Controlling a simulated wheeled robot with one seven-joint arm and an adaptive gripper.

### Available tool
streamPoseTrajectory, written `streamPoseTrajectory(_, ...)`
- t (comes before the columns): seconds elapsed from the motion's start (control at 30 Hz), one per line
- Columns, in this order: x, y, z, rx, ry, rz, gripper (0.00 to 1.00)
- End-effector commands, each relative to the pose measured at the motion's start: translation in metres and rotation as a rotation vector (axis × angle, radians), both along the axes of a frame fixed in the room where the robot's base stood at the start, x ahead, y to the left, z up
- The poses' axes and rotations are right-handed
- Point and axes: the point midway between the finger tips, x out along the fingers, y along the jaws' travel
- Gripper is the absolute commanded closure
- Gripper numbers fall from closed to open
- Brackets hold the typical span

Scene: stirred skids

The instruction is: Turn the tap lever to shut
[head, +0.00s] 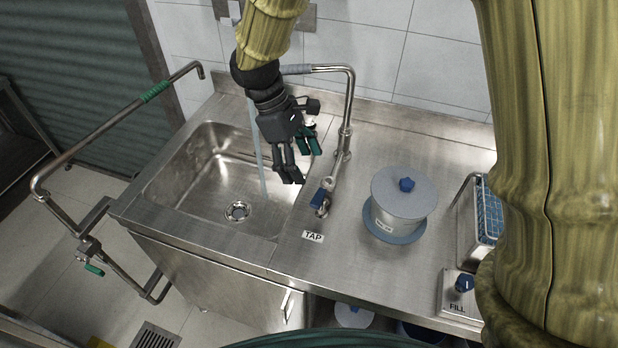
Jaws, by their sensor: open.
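The tap (349,105) is a tall bent metal pipe on the counter at the sink's right edge. Its spout reaches left, partly hidden behind my arm. A thin pale stream of water (260,160) falls into the steel sink. The tap's blue lever (321,198) sits low at the foot of the tap, just behind the TAP label (313,237). My gripper (297,164) is open and empty over the sink's right side, above and left of the lever. It appears apart from the lever.
A lidded grey pot (401,207) stands right of the tap. A blue rack (488,212) and a FILL box with a blue knob (464,284) are farther right. A pipe with a green-handled valve (93,270) stands left of the sink (165,190). Counter in front of the lever is clear.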

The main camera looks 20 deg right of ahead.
Motion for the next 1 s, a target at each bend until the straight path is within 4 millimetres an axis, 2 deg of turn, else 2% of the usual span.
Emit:
streamPoseTrajectory(0.1,-0.005,-0.007,-0.017,-0.001,0.006,-0.001,0.27)
streamPoseTrajectory(0.3,0.005,-0.015,-0.055,0.000,0.020,0.001,0.27)
streamPoseTrajectory(0.43,0.005,-0.019,-0.073,0.000,0.024,0.002,0.27)
streamPoseTrajectory(0.7,-0.004,-0.023,-0.084,0.001,0.017,0.003,0.27)
streamPoseTrajectory(0.97,0.001,-0.023,-0.089,0.001,0.022,0.004,0.27)
streamPoseTrajectory(1.0,0.001,-0.023,-0.089,0.000,0.023,0.004,0.30)
